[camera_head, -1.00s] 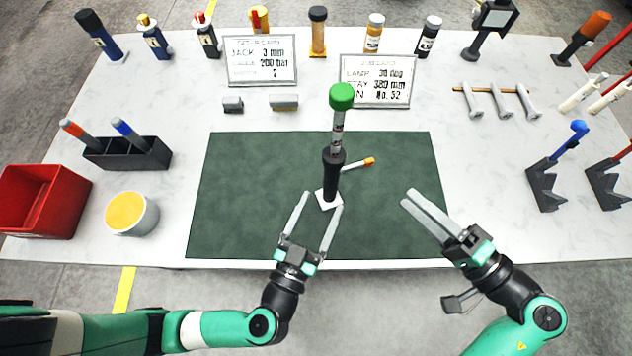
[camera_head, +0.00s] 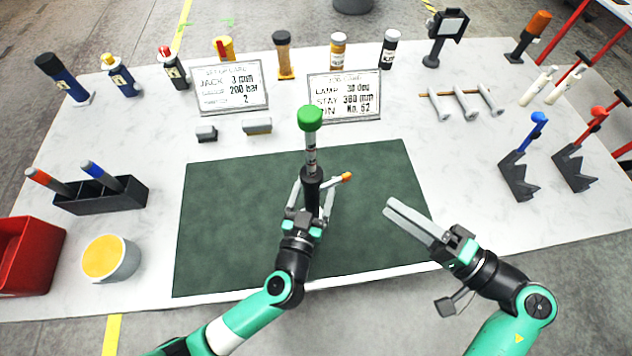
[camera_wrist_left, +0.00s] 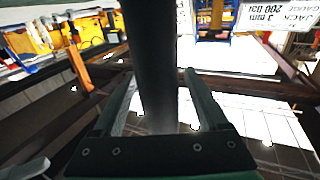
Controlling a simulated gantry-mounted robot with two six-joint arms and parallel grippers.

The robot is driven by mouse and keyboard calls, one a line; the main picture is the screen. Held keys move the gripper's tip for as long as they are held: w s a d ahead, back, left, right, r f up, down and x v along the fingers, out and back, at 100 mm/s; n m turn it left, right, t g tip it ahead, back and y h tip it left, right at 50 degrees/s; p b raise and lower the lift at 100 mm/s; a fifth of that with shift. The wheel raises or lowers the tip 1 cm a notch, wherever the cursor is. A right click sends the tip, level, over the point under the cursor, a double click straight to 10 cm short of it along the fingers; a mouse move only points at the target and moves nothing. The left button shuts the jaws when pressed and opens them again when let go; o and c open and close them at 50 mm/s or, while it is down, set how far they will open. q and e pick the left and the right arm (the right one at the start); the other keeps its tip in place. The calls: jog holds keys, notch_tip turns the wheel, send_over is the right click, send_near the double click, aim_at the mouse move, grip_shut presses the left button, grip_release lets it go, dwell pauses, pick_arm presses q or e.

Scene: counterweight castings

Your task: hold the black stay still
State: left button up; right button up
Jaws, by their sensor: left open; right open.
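The black stay (camera_head: 312,178) stands upright on the green mat (camera_head: 225,225). It has a black lower body, a grey upper part, a green knob (camera_head: 310,118) on top and a side lever with an orange tip (camera_head: 346,177). My left gripper (camera_head: 314,188) is open, with its fingers on either side of the black body. In the left wrist view the dark column (camera_wrist_left: 152,60) rises between the two fingers; contact cannot be made out. My right gripper (camera_head: 387,207) is open and empty over the mat's right side, apart from the stay. The stay's foot is hidden behind my left gripper.
Two printed cards (camera_head: 229,88) stand behind the mat, with bottles and tools along the back edge. A black holder (camera_head: 105,197), a yellow-topped tub (camera_head: 112,259) and a red bin (camera_head: 28,255) are at left. Blue-handled (camera_head: 520,172) and red-handled clamps are at right.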

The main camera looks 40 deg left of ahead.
pick_arm(q)
grip_shut()
dwell(0.4)
dwell(1.0)
